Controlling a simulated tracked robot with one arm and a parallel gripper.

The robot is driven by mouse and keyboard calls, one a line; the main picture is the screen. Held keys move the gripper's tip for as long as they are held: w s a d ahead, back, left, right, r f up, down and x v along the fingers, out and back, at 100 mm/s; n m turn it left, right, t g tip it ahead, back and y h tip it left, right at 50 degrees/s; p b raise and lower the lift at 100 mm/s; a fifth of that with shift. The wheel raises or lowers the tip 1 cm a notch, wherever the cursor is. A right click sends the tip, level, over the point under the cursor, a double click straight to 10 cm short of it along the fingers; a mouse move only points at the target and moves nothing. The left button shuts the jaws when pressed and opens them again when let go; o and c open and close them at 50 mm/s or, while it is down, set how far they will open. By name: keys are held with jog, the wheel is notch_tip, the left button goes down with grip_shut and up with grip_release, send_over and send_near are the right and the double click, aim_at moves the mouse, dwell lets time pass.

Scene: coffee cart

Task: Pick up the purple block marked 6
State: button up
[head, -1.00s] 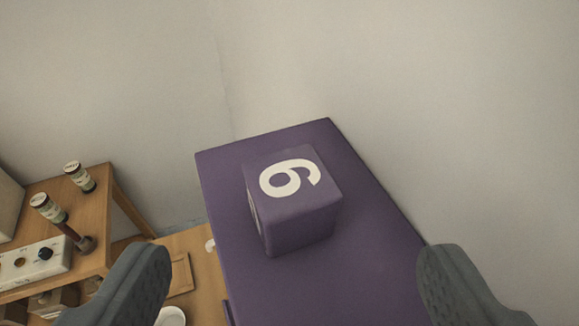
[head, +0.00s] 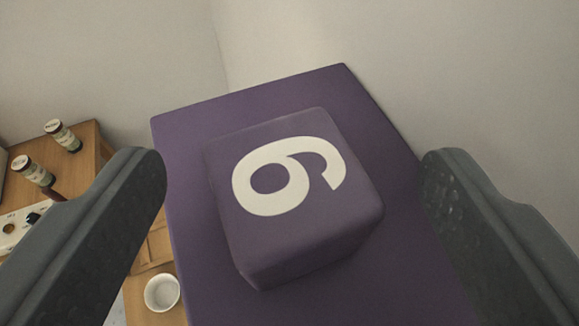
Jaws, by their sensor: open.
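The purple block marked 6 (head: 290,235) sits on a purple surface (head: 190,125) in the middle of the head view. Its top face carries a large white 6, turned on its side. My gripper (head: 293,175) is open, with one grey finger to the left of the block and one to the right. Neither finger appears to touch the block. The block's far sides and underside are hidden.
Pale walls (head: 480,70) rise behind and to the right of the purple surface. At the lower left is a wooden cart (head: 92,150) with small labelled jars (head: 62,135) and a white panel with knobs. A white cup (head: 162,292) stands below, left of the purple surface.

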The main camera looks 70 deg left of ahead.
jog(key=c, duration=1.3)
jog(key=shift+o, duration=0.2)
jog(key=shift+r, duration=0.1)
